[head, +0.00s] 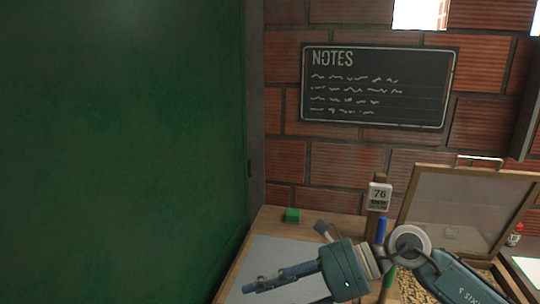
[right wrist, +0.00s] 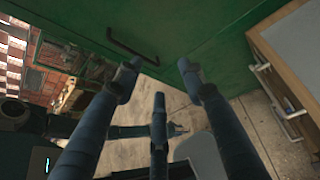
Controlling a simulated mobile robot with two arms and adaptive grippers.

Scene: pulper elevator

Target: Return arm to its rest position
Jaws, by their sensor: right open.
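My right arm comes in from the lower right of the head view. Its teal right gripper (head: 286,260) points left above the wooden worktop (head: 262,222). In the right wrist view the dark fingers of this gripper (right wrist: 158,86) are spread apart, with nothing between them. Beyond them are a green panel with a dark handle and the floor. My left gripper does not show in the head view.
A large green panel (head: 120,150) fills the left, close to the worktop. An open wooden box (head: 464,208) with grainy brown contents stands at right. A small green block (head: 292,215) and a sign reading 76 (head: 379,196) are behind the gripper. A notes board (head: 378,87) hangs on brick.

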